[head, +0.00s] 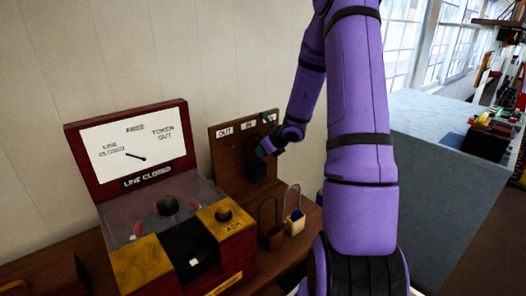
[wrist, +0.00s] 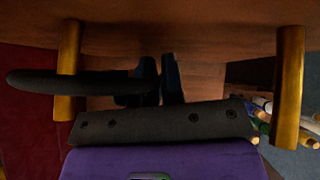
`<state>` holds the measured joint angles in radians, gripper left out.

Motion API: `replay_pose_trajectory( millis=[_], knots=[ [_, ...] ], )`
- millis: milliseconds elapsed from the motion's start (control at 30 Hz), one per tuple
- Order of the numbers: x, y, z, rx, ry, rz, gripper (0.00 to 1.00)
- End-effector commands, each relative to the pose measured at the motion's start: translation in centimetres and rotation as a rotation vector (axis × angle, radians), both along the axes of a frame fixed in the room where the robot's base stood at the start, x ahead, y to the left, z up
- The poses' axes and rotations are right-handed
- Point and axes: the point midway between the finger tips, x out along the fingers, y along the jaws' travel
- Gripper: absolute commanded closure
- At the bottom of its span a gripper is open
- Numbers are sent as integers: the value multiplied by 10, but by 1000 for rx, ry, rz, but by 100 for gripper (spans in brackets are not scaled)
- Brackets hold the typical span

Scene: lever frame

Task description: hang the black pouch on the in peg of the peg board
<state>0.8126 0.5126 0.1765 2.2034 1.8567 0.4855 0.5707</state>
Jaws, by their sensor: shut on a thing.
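The black pouch (head: 257,172) hangs under my gripper (head: 264,149) in front of the peg board in the head view. The wooden peg board (head: 219,161) has labels along its top, with OUT at left and IN in the middle. In the wrist view my gripper (wrist: 160,80) is shut on the pouch's dark strap (wrist: 70,83), which sticks out to the left. Two brass pegs show there, one at left (wrist: 67,105) and one at right (wrist: 290,85). The strap overlaps the left peg in this view; I cannot tell whether they touch. My arm hides part of the board.
A brown pouch (head: 271,239) and a tan-and-blue pouch (head: 296,226) with a light loop stand below the board. Left of it is a red machine (head: 72,150) with a dial reading LINE CLOSED and yellow panels. A grey counter (head: 430,150) lies to the right.

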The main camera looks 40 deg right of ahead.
Motion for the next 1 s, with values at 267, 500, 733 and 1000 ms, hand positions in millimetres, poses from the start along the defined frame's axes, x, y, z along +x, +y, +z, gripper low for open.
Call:
replay_pose_trajectory(
  millis=[267,500,733,1000],
  knots=[
    [1,1,-1,1,1,1,100],
    [1,1,-1,1,1,1,85],
    [1,-1,-1,0,0,-1,62],
    [1,-3,0,-1,-1,-6,62]
  ],
)
